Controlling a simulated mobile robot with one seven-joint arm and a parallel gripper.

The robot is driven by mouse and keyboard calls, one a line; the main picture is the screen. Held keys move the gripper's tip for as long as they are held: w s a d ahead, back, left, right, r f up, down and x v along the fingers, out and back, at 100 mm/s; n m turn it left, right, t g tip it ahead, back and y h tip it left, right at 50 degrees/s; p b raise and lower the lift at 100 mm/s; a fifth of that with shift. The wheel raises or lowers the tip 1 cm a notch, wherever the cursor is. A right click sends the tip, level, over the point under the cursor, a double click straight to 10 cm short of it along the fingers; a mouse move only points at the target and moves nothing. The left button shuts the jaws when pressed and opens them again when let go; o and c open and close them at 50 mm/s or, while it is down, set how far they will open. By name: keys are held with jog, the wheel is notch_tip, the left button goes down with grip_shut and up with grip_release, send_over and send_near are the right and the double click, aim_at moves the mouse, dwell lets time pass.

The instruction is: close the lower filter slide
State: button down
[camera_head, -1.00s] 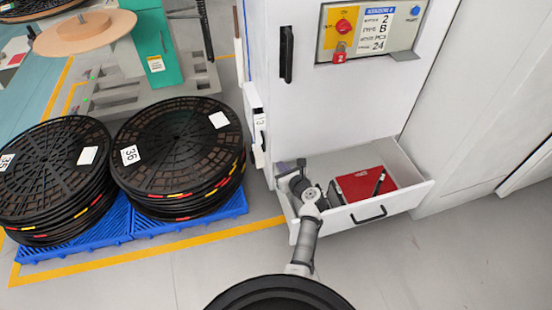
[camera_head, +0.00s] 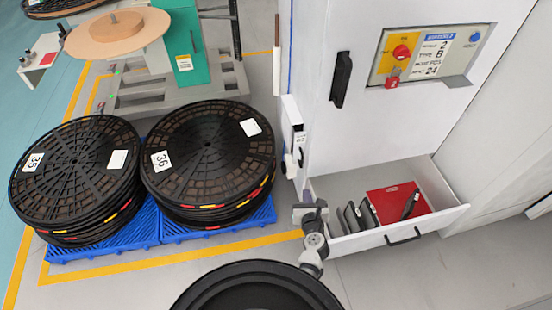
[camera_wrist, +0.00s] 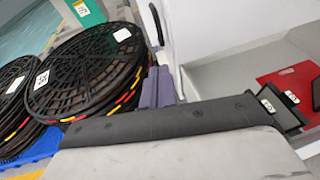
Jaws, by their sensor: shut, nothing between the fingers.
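On the left side of the white cabinet (camera_head: 355,115), a narrow white slide front (camera_head: 291,112) with a small label and a dark handle sticks out. A second white piece (camera_head: 290,168) shows just below it, close to the cabinet; I cannot tell surely how far it stands out. My gripper (camera_head: 301,205) is low at the cabinet's left front corner, below the slide fronts. In the wrist view my shut, empty purple-grey fingers (camera_wrist: 156,88) are beside a white front with a dark handle (camera_wrist: 156,24). I cannot tell whether they touch it.
An open white drawer (camera_head: 425,224) at the cabinet's foot holds a red folder (camera_head: 390,203) and several dark items, right of my gripper. Black reels (camera_head: 210,150) on blue pallets (camera_head: 170,232) stand to the left. A narrow strip of floor lies between pallets and cabinet.

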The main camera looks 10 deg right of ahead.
jog(key=b, duration=0.5)
send_near(299, 154)
jog(key=f, duration=0.1)
jog(key=d+f, duration=0.1)
jog(key=shift+w+f, duration=0.1)
jog(key=shift+f, duration=0.25)
jog(key=shift+w+r, duration=0.1)
jog(key=shift+w, duration=0.6)
jog(key=w, duration=0.4)
jog(key=shift+w, duration=0.2)
jog(key=shift+w+a+r, duration=0.1)
jog(key=shift+w+r, duration=0.05)
jog(key=shift+r, duration=0.1)
